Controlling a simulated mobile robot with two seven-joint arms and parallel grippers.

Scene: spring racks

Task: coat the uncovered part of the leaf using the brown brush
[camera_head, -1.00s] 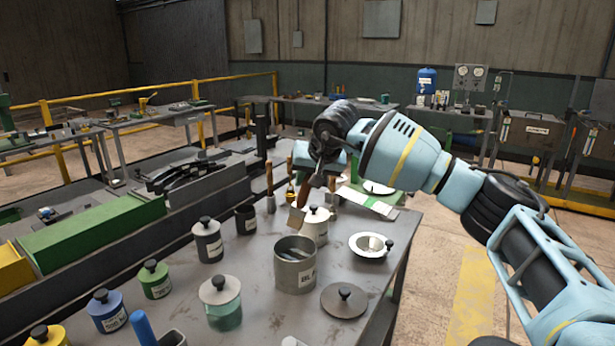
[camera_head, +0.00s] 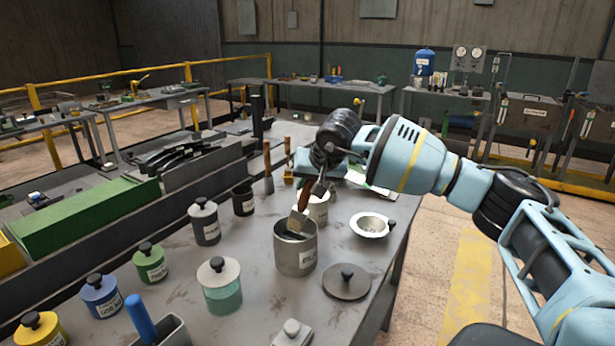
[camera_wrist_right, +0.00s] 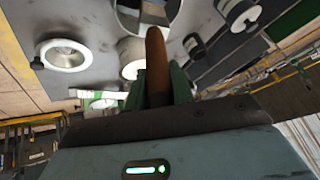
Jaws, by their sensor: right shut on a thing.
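The brown brush (camera_head: 307,195) is held by my right gripper (camera_head: 318,178) with its flat pale head pointing down. In the right wrist view the brown handle (camera_wrist_right: 156,55) stands between the two green fingers of my right gripper (camera_wrist_right: 158,88). A pale strip (camera_head: 372,184) with green beside it, perhaps the leaf, lies behind my right wrist and is partly hidden. Its coating cannot be made out. My left gripper is not in view.
A round dark lid (camera_head: 347,281) lies right of the can, with a white bowl (camera_head: 371,225) behind it. A white pot (camera_head: 318,209) stands close behind the can. Several lidded pots, including a teal one (camera_head: 221,290), stand left. Black curved leaves (camera_head: 178,155) lie on the left rack.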

